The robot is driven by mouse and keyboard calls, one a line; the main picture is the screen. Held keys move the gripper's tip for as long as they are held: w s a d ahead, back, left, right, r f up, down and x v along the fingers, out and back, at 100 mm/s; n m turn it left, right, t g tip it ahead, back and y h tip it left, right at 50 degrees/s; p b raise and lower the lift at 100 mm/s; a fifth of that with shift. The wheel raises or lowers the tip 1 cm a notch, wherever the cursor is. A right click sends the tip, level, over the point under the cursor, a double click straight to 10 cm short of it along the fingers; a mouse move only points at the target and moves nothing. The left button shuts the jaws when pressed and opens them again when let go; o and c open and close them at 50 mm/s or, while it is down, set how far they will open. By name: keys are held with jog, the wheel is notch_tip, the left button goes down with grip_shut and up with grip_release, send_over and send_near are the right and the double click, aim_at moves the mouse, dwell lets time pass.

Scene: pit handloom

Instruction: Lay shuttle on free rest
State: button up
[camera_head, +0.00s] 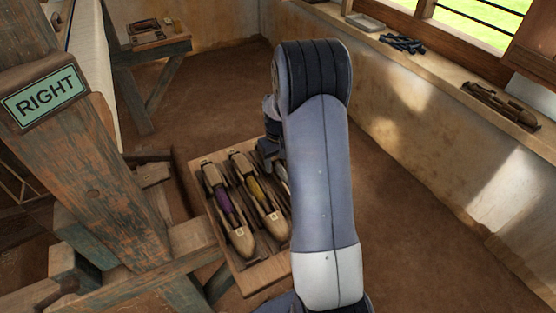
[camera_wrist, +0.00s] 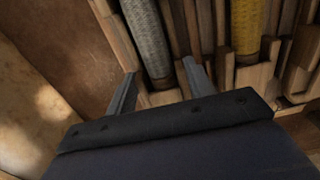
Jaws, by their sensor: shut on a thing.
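My gripper (camera_wrist: 160,86) is shut on a wooden shuttle with a grey-white bobbin (camera_wrist: 149,38), which runs between the two fingers in the wrist view. In the head view a small pale part of this shuttle (camera_head: 282,178) shows beside my arm; the rest is hidden. A shuttle with a yellow bobbin (camera_head: 257,194) lies left of it on a wooden stand (camera_head: 262,276), and shows in the wrist view (camera_wrist: 246,27). A shuttle with a purple bobbin (camera_head: 226,206) lies farther left. I cannot tell whether the held shuttle touches the stand.
A loom post with a green RIGHT sign (camera_head: 45,96) stands at the left. A small wooden table (camera_head: 160,45) with things on it is at the back. A sill (camera_head: 425,62) along the right wall holds a pale tray (camera_head: 364,22) and tools. Bare floor lies behind the stand.

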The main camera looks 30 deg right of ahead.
jog(key=o, duration=1.2)
jog(key=shift+o, duration=0.2)
jog(key=shift+f, duration=0.1)
jog(key=shift+r+p, duration=2.85)
jog(key=shift+r, duration=1.25)
jog(key=shift+f, duration=0.1)
notch_tip(320, 180, down, 8)
jog(key=b, duration=0.5)
jog(key=shift+b, duration=0.4)
